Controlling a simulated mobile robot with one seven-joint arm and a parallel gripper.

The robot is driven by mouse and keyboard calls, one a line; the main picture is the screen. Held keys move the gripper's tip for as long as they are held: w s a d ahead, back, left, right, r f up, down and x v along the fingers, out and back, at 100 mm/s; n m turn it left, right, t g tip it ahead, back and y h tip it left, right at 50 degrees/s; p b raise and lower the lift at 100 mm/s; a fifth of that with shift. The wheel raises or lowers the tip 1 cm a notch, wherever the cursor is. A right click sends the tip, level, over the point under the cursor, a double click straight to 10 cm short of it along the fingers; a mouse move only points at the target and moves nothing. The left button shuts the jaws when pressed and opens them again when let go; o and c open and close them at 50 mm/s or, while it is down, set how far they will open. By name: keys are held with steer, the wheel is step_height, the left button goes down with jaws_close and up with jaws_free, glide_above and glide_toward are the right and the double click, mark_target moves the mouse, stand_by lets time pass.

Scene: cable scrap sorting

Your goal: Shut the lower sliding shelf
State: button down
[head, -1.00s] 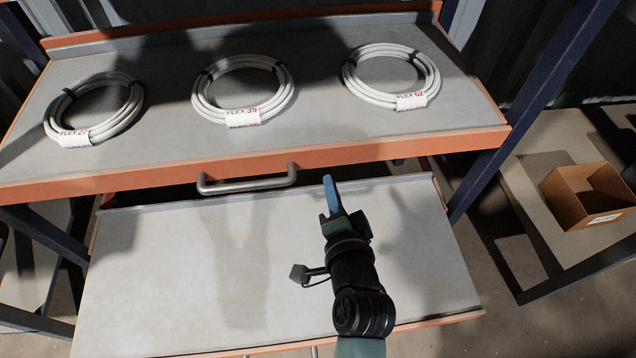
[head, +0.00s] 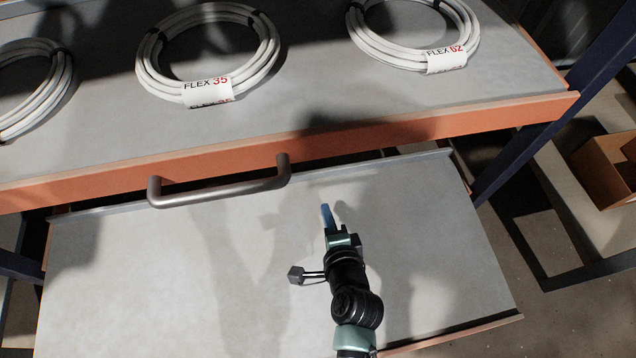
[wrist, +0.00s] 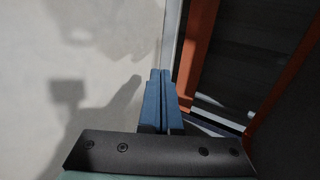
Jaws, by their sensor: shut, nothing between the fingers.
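The lower sliding shelf (head: 130,270) is a bare grey panel with an orange front edge, pulled out below the upper shelf (head: 330,120). Its front edge shows only at the bottom right of the head view, and its handle is not in view. My gripper (head: 326,210) is shut and empty, its blue fingers above the rear half of the lower shelf, to the right of the upper shelf's handle. In the wrist view the shut blue fingers (wrist: 159,90) lie over the shelf's grey surface (wrist: 60,50) beside an edge with an orange rail (wrist: 195,45).
The upper shelf is also pulled out, with a grey bar handle (head: 220,190) and coiled white cables (head: 208,60) on top, labelled FLEX. A blue rack post (head: 560,110) stands at right. A cardboard box (head: 605,170) sits on a surface beyond it.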

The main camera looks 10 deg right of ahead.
mark_target(316, 175)
steer(key=b+x, duration=0.3)
steer(key=x, duration=0.3)
steer(key=shift+f, duration=0.25)
steer(key=w+b, duration=0.1)
steer(key=w, duration=0.2)
steer(key=shift+w+r, duration=0.1)
steer(key=shift+w, duration=0.1)
steer(key=shift+w+r+b, duration=0.1)
steer(key=shift+w+b, duration=0.2)
steer(key=shift+w, duration=0.05)
steer(key=shift+w, duration=0.1)
